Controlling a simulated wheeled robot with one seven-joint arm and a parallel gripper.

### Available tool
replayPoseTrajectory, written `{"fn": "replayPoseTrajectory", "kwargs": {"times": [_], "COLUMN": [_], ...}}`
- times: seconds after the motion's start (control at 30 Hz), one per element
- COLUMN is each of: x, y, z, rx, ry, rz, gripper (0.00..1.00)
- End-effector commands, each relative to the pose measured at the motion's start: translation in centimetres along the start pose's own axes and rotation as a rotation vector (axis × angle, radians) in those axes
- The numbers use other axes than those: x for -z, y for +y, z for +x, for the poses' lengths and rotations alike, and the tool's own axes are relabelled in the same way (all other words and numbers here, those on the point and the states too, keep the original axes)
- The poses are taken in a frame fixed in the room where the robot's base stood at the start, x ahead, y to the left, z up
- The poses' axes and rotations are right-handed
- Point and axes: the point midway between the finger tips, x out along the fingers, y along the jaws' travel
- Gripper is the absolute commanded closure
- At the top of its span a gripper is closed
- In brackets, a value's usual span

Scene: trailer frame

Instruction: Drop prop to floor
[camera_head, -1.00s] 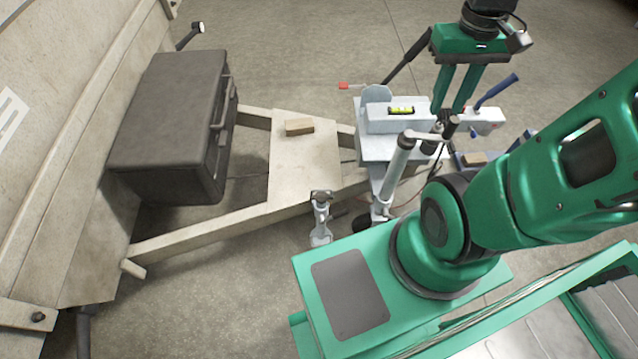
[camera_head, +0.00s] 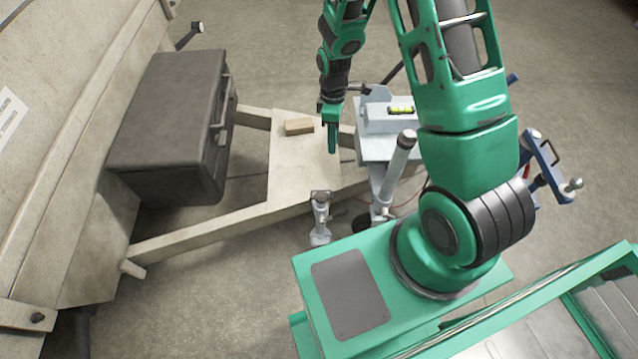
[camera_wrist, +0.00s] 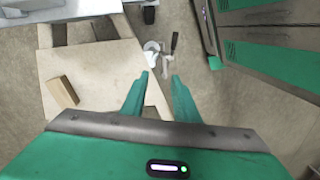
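The prop, seemingly the short grey metal post (camera_head: 320,218), stands upright at the near edge of the trailer frame's pale plate (camera_head: 290,170). In the wrist view a pale grey fitting with a black handle (camera_wrist: 168,60) lies just beyond my fingertips; it appears to be this prop from above. My gripper (camera_head: 332,145) points down over the right part of the plate, behind and above the post. In the wrist view my gripper (camera_wrist: 161,76) has its green fingers apart with nothing between them. The prop's lower end is hard to make out.
A small wooden block (camera_head: 299,127) lies on the plate. A dark box (camera_head: 165,130) sits on the frame at left. The grey coupling with a spirit level (camera_head: 400,110) and a jockey-wheel tube (camera_head: 395,170) stand close right. Floor (camera_head: 240,290) is clear in front.

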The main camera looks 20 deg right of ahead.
Motion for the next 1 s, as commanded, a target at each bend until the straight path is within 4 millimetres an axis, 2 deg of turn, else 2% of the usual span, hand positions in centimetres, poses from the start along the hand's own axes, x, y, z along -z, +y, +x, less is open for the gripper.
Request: {"fn": "replayPoseTrajectory", "kwargs": {"times": [0.03,0.2,0.37,0.57,1.0], "x": [0.9,3.1,4.0,4.0,4.1], "y": [-0.3,-1.1,-1.5,-1.7,-2.0], "z": [2.0,6.2,8.0,9.9,16.9], "rx": [0.015,0.036,0.045,0.047,0.046], "ry": [-0.001,0.011,0.018,0.018,0.018], "rz": [-0.050,-0.173,-0.222,-0.229,-0.227], "gripper": [0.72,0.72,0.72,0.72,0.72]}}
